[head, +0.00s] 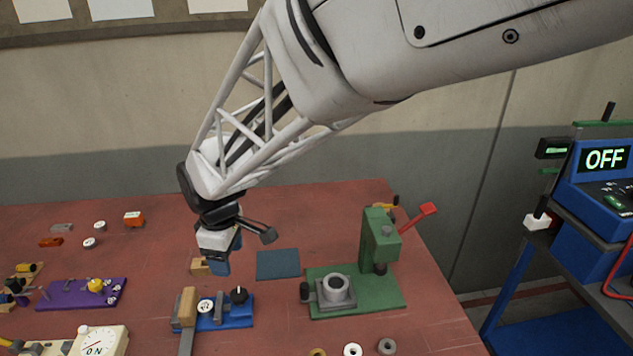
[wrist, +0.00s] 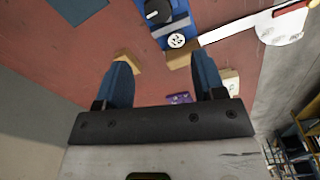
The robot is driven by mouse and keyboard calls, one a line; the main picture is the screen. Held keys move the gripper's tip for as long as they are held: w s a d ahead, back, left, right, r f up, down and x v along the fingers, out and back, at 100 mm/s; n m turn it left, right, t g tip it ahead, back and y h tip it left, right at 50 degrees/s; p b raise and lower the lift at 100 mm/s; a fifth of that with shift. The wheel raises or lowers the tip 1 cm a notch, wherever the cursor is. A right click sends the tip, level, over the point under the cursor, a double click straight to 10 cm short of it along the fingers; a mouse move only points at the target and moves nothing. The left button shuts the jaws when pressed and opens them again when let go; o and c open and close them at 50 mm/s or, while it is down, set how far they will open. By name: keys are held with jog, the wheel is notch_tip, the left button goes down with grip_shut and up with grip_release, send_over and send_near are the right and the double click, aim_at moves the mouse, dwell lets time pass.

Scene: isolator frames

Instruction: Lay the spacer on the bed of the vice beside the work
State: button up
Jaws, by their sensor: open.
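My gripper (head: 221,266) is open and points down over the table, behind the blue fixture. In the wrist view its two blue fingers (wrist: 163,84) stand apart with nothing between them. A small tan block (head: 200,266) lies by the fingers in the head view. In the wrist view the tan block (wrist: 126,59) is partly hidden by a finger. No thing is plainly the vice or the spacer. The blue fixture (head: 237,314) carries a wooden block, a white dial and a black knob. The green press (head: 383,300) holds a grey ring-shaped piece (head: 336,287) in a square block.
A dark blue mat (head: 278,264) lies bare right of my gripper. The press has a raised red lever (head: 420,216). Rings (head: 387,346) lie at the front edge. A purple board (head: 80,293) and a cream dial box (head: 98,340) stand left.

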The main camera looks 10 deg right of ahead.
jog(key=s+d+r+m+t, duration=0.1)
jog(key=s+d+r+m, duration=0.25)
jog(key=d, duration=0.55)
jog(key=s+d+r+m, duration=0.3)
jog(key=s+d+m, duration=0.1)
jog(key=d, duration=0.5)
jog(key=s+d+r+m+t, duration=0.1)
jog(key=s+d+m, duration=0.6)
jog(key=s+d, duration=0.3)
jog(key=shift+s+d+r, duration=0.2)
jog(key=shift+s+d, duration=0.1)
jog(key=shift+d, duration=0.15)
